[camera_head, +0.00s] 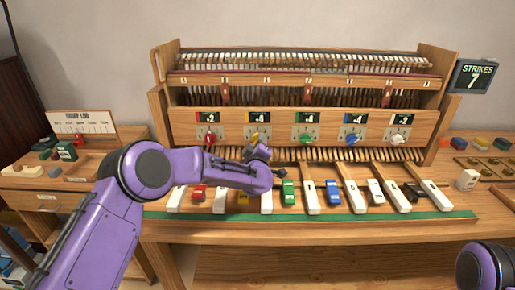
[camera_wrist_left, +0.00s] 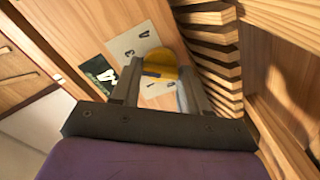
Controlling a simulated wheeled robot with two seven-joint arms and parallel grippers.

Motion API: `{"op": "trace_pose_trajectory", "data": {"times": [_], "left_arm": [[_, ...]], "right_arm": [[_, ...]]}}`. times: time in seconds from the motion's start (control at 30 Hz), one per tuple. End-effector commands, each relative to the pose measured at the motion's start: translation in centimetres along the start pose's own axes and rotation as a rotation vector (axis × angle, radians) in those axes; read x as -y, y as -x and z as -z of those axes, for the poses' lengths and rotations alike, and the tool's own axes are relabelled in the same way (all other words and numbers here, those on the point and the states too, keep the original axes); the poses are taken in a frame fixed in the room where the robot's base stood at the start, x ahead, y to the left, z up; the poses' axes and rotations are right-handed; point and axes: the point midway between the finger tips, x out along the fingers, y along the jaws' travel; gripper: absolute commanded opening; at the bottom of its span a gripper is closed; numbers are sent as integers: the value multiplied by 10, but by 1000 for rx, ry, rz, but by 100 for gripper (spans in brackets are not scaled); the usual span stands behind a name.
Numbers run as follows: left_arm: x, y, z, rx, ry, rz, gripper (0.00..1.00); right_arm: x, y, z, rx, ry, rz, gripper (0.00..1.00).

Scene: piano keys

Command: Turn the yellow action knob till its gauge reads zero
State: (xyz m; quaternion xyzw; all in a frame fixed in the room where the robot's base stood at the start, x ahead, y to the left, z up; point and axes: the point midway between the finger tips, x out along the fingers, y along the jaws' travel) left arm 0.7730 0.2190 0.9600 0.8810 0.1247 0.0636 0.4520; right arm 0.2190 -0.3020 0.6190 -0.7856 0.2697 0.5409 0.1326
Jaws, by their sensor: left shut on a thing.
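The yellow knob (camera_head: 254,137) is second from the left in the row of coloured knobs on the wooden panel. In the left wrist view the yellow knob (camera_wrist_left: 161,64) sits between the fingers of my left gripper (camera_wrist_left: 160,82), which is shut on it. In the head view my left gripper (camera_head: 258,150) reaches up to the knob and partly covers it. The yellow knob's gauge (camera_head: 261,117) is a small dark display above it. In the left wrist view the gauge (camera_wrist_left: 98,72) appears tilted and shows what looks like a 4. My right gripper is out of view.
Red (camera_head: 210,138), green (camera_head: 306,136), blue (camera_head: 351,137) and white (camera_head: 398,138) knobs stand along the panel. A sign (camera_head: 476,75) reads STRIKES 7. Wooden slats (camera_wrist_left: 210,38) lie close to the right finger.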

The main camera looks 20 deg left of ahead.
Motion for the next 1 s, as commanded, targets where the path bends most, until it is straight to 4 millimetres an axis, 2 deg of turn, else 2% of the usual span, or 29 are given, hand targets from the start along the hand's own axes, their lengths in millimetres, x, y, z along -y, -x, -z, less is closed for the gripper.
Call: {"op": "trace_pose_trajectory", "data": {"times": [0.03, 1.0], "left_arm": [[5, 0, -2, -2, 38, 1, 14], [8, 0, -5, 0, 953, 4, 14]], "right_arm": [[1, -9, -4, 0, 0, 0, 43], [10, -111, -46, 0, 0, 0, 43]]}}
